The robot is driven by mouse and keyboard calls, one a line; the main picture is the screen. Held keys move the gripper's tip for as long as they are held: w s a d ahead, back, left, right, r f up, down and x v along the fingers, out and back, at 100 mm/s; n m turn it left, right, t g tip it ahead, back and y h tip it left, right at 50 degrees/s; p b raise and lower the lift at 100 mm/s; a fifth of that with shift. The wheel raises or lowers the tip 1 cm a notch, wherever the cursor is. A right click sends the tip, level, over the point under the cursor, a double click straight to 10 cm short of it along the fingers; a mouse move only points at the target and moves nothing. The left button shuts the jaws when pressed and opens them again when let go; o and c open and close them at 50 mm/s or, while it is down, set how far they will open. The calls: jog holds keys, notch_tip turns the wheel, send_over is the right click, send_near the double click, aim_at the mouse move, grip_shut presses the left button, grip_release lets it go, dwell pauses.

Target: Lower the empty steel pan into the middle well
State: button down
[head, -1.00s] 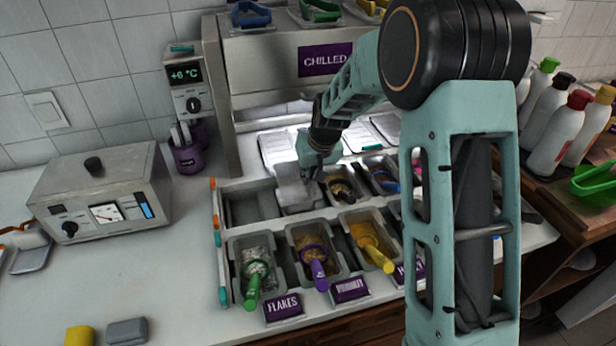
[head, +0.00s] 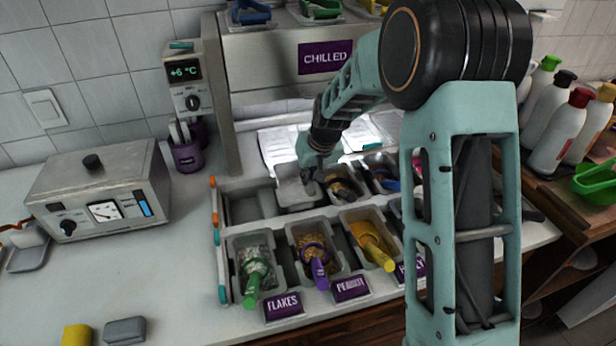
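The empty steel pan (head: 293,187) is in the back row of the topping rail, between an empty-looking section (head: 245,207) on its left and a pan of dark topping (head: 343,187) on its right. My gripper (head: 309,176) is at the pan's right-hand rim and appears shut on it; the fingertips are small and partly hidden. The pan looks close to level over its well. The well under it is hidden by the pan, so I cannot tell how deep it sits.
The front row holds flakes (head: 254,257), peanut (head: 313,250) and a yellow topping (head: 368,237), each with a scoop. The chilled cabinet (head: 280,65) stands behind. A steel appliance (head: 100,190) is at left. The counter at front left is mostly clear.

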aim_at(308, 187)
jog(key=shift+f+b, duration=0.9)
jog(key=shift+f, duration=0.2)
dwell(0.8)
jog(key=shift+f+b, duration=0.3)
jog(key=shift+f, duration=0.05)
jog(key=shift+f, duration=0.25)
dwell(0.4)
dwell(0.4)
jog(key=c, duration=1.7)
grip_release()
jog(key=shift+r+p, duration=2.25)
jog(key=shift+r, duration=1.8)
